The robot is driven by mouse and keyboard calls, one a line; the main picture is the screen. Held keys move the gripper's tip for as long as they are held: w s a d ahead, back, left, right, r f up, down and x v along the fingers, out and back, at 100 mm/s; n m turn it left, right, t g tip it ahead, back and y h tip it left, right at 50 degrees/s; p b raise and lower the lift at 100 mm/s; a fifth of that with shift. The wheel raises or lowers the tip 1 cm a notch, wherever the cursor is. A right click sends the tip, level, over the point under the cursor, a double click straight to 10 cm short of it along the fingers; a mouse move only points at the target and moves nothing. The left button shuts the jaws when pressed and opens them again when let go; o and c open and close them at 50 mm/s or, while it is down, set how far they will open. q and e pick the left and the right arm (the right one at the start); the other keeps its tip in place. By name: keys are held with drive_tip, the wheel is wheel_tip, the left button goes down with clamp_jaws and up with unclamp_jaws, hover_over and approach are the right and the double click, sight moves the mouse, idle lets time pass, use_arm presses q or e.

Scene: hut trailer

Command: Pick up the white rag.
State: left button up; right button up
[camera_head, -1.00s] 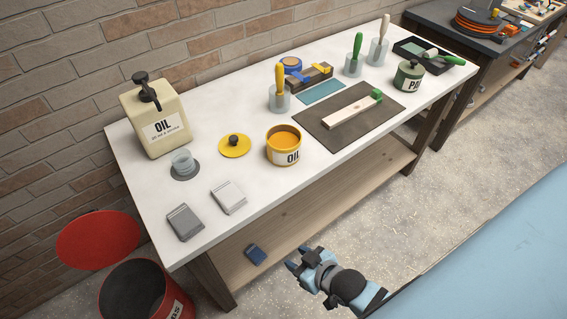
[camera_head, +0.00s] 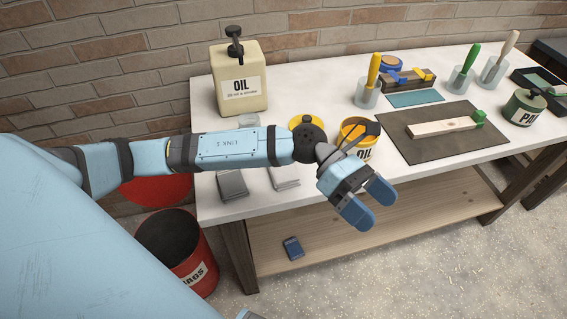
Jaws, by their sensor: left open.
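The white rag (camera_head: 285,178) lies folded flat near the front edge of the white table, left of the yellow oil can. My left arm crosses above it and hides its back part. A grey folded rag (camera_head: 231,184) lies just left of it. My left gripper (camera_head: 370,203) is open and empty, to the right of the white rag, in front of the yellow oil can. It appears above the table's front edge and is not touching the rag. My right gripper does not show.
The yellow oil can (camera_head: 357,146) stands partly behind my left gripper. A beige oil jug (camera_head: 239,86) stands at the back left. A red bin (camera_head: 190,272) is on the floor at left. A blue item (camera_head: 293,248) lies on the lower shelf (camera_head: 350,235).

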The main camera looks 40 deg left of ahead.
use_arm(q)
drive_tip(key=w+a+f+m+y+b, duration=0.2)
drive_tip(key=a+f+m+y, duration=0.2)
drive_tip(key=a+m+y, duration=0.25)
drive_tip(key=m+t+y+b, duration=0.2)
drive_tip(key=m+t+y, duration=0.15)
drive_tip(key=y, duration=0.55)
hover_over(283, 169)
drive_tip(key=f, duration=0.7)
drive_tip(key=shift+s+f, duration=0.3)
drive_tip(key=shift+f, duration=0.1)
drive_tip(key=f, duration=0.5)
drive_tip(key=shift+w+f, duration=0.2)
drive_tip(key=shift+f, duration=0.15)
drive_tip(key=c, duration=1)
